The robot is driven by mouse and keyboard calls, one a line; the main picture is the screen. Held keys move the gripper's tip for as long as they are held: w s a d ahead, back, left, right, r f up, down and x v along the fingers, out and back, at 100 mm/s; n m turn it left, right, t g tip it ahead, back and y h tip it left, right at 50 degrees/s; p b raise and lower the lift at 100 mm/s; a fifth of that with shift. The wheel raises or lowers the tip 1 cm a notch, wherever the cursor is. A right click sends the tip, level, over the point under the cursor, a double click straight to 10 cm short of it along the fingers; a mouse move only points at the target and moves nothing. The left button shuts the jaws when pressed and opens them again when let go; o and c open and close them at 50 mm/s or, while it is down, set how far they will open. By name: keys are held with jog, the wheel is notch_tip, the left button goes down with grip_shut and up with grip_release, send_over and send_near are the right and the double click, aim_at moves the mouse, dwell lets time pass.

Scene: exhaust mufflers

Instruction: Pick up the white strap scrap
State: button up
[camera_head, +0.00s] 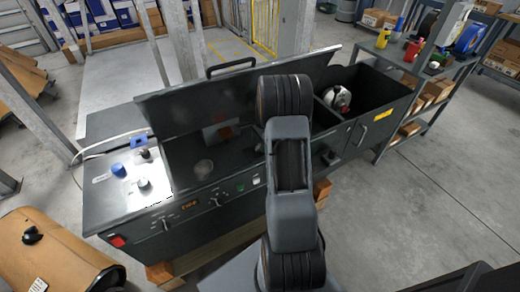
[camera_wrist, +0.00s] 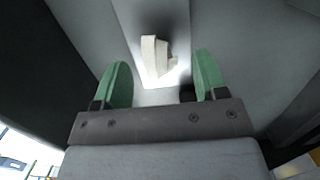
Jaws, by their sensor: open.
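The white strap scrap (camera_wrist: 150,56) shows in the wrist view, upper middle, as a pale, bent piece lying on a brightly lit grey surface. My gripper (camera_wrist: 162,75) has two green fingers, spread apart with nothing between them. The scrap lies beyond the fingertips, roughly centred in the gap and a little left. It appears apart from both fingers. In the head view my arm hides the gripper, and I cannot make out the scrap there.
Grey walls flank the gripper in the wrist view. The head view shows a dark machine cabinet (camera_head: 185,232) with its lid (camera_head: 180,103) raised. A white rounded object (camera_head: 337,98) sits in its right compartment. A shelf rack (camera_head: 385,62) stands right; floor (camera_head: 410,205) is clear in front.

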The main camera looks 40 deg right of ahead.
notch_tip(320, 180, down, 2)
jog(key=shift+a, duration=0.15)
jog(key=shift+c, duration=0.4)
jog(key=c, duration=0.9)
